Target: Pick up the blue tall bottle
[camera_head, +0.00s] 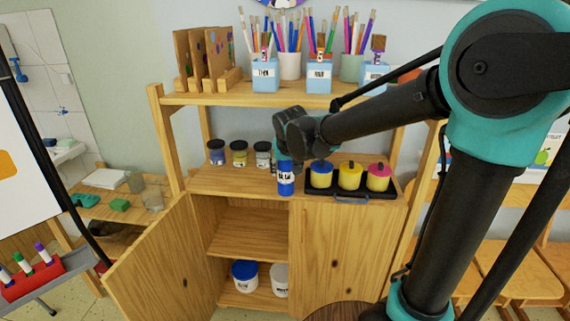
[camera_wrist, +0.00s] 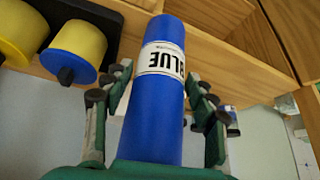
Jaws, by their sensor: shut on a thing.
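The blue tall bottle (camera_head: 286,184) has a white label and stands out at the front of the cabinet's middle shelf in the head view. In the wrist view the blue tall bottle (camera_wrist: 155,110) fills the middle, with its label reading "BLUE" upside down. My gripper (camera_wrist: 160,105) has its fingers on both sides of the bottle and is shut on it. In the head view my gripper (camera_head: 287,150) reaches the bottle from above and behind, and its fingers are largely hidden. I cannot tell whether the bottle touches the shelf.
A black tray (camera_head: 349,191) with blue, yellow and pink pots stands close right of the bottle. Several small jars (camera_head: 239,153) stand to the left. Brush holders (camera_head: 319,78) fill the shelf above. The left cabinet door (camera_head: 152,262) is open, with tubs (camera_head: 245,276) inside.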

